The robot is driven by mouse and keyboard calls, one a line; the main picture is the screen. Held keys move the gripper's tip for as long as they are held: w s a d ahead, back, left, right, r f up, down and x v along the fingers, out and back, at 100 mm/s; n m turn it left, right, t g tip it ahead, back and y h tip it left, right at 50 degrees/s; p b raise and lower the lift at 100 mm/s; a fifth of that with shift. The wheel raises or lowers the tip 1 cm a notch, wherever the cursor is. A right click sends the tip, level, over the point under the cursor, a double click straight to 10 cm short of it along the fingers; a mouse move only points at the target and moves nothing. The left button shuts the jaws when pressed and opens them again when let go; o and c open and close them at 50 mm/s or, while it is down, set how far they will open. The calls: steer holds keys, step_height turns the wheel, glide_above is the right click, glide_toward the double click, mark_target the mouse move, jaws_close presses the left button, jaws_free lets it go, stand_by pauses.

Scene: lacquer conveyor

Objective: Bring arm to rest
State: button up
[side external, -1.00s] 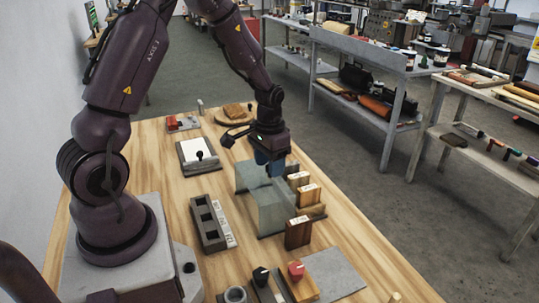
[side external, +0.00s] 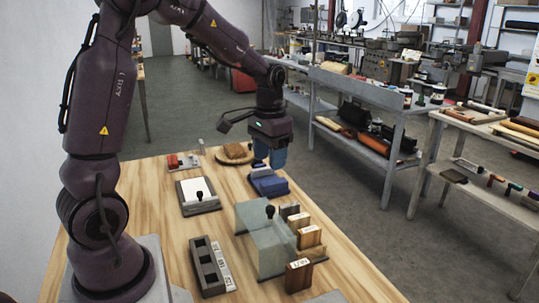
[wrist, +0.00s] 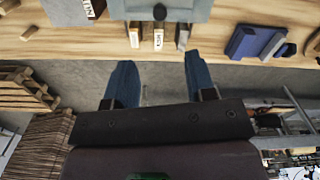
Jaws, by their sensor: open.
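My gripper (side external: 271,163) is raised above the far right part of the wooden table, pointing down. Its two blue fingers are spread with nothing between them. In the wrist view, my gripper (wrist: 160,62) shows the same fingers apart, with bare floor and the table edge beyond them. My arm is bent over the table from the left.
A grey-green conveyor housing (side external: 262,222) with a black knob has several labelled wooden blocks (side external: 308,237) along its right side. A slotted grey tray (side external: 208,270) and a white pad (side external: 197,189) stand left.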

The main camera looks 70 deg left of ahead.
steer(key=s+d+r+m+t, duration=0.1)
steer(key=s+d+r+t, duration=0.1)
steer(key=s+d+r, duration=0.3)
steer(key=s+d+r+m+t, duration=0.1)
steer(key=s+d+r+t, duration=0.2)
steer(key=s+d+r, duration=0.2)
steer(key=s+d, duration=0.3)
steer(key=d, duration=0.1)
steer(key=shift+s+d+m+t, duration=0.3)
steer(key=shift+s, duration=0.05)
